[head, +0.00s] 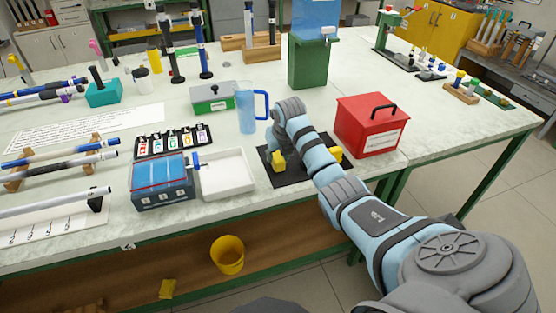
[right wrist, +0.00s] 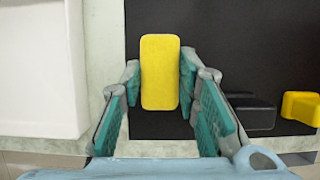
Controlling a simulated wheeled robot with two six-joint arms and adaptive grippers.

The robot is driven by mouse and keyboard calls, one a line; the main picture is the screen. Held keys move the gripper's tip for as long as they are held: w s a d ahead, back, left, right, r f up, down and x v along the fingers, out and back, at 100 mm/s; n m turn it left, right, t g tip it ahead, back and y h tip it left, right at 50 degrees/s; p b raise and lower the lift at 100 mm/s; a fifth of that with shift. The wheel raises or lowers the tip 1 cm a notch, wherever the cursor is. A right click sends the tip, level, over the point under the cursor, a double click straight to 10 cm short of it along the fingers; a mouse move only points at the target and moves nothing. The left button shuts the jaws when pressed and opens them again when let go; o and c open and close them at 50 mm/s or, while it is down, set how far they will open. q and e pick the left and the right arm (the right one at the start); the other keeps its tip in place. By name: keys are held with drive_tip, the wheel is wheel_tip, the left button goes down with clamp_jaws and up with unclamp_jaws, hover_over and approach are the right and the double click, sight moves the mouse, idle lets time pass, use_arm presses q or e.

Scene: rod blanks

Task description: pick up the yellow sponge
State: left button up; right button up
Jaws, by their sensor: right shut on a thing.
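The yellow sponge (right wrist: 160,75) is a rounded block standing out from the black mat (right wrist: 225,30) in the right wrist view. My right gripper (right wrist: 160,85) has its teal-padded fingers on both sides of it and is shut on it. In the head view the sponge (head: 278,161) shows at the mat's left part, below my right wrist, which hides most of the gripper. I cannot tell whether the sponge touches the mat. My left gripper is not in view.
Another yellow piece (right wrist: 300,107) sits on the mat to the right. A white tray (head: 226,185) lies left of the mat, a red box (head: 371,128) stands right of it, and a blue jug (head: 246,112) stands behind. A yellow bucket (head: 227,257) is below the table's front edge.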

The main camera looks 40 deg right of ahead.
wheel_tip(320, 180, up, 13)
drive_tip(key=p, duration=0.3)
wheel_tip(320, 180, up, 7)
drive_tip(key=p, duration=0.8)
hover_over(277, 156)
drive_tip(key=shift+s+r, duration=0.1)
drive_tip(key=shift+s, duration=0.05)
drive_tip(key=o, duration=0.4)
drive_tip(key=c, duration=0.5)
